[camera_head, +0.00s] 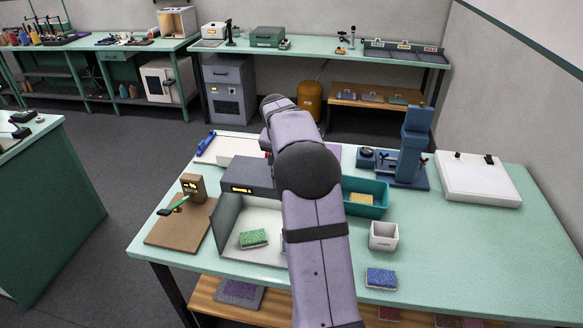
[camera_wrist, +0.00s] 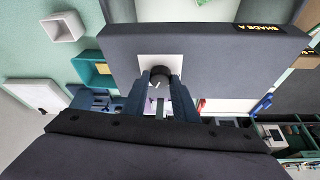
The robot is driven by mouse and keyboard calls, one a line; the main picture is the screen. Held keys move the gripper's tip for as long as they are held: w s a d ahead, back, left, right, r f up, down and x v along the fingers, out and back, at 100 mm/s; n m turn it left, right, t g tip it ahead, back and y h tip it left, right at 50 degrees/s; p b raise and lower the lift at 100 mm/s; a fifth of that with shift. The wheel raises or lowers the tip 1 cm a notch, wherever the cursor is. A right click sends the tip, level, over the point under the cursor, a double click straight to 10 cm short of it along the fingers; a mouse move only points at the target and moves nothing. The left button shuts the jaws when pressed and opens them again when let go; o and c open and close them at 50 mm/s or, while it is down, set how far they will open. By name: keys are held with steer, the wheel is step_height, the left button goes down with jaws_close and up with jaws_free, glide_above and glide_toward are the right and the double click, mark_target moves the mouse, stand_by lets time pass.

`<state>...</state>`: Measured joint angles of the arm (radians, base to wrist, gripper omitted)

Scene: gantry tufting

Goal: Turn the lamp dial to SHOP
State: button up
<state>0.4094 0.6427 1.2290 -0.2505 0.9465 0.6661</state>
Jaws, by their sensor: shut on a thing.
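The lamp dial (camera_wrist: 158,73) is a dark round knob with a pale pointer mark, set on a white plate (camera_wrist: 145,64) on a dark grey box. Any position words around it are too small to read. My gripper (camera_wrist: 161,82) is shut on the dial, one blue-grey finger at each side. The dark grey lamp box (camera_wrist: 215,62) has a yellow-lettered label near one end. It also shows in the head view (camera_head: 246,172), above a light-grey viewing bay (camera_head: 228,220). My arm hides the dial and the fingers in the head view.
A green-topped sponge block (camera_head: 254,238) lies in the bay. A teal bin (camera_head: 370,207), a white cup (camera_head: 384,236) and a blue block (camera_head: 381,278) stand to the right. A brown board with a small stand (camera_head: 193,188) is at left. The bench's front right is clear.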

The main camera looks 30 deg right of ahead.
steer(key=shift+r, duration=0.1)
steer(key=o, duration=1.1)
steer(key=shift+c, duration=0.2)
steer(key=b+v, duration=0.2)
steer(key=v, duration=0.5)
steer(key=shift+b, duration=0.35)
steer(key=shift+a+r, duration=0.1)
steer(key=s+a+f+n+g+y, duration=0.1)
steer(key=s+a+f+n, duration=0.2)
steer(key=s+a+f, duration=0.35)
steer(key=s+a+f+n+y, duration=0.1)
steer(key=s+a+f+n, duration=0.25)
steer(key=a, duration=0.65)
steer(key=s+a+f+n, duration=0.2)
steer(key=s+a+f, duration=0.2)
steer(key=s, duration=0.5)
steer(key=s+a+f+n+g+y, duration=0.1)
steer(key=s+a+f, duration=0.3)
steer(key=s, duration=0.5)
steer(key=shift+s+a+n+g+y, duration=0.3)
steer(key=shift+a+n, duration=0.3)
steer(key=shift+n, duration=0.15)
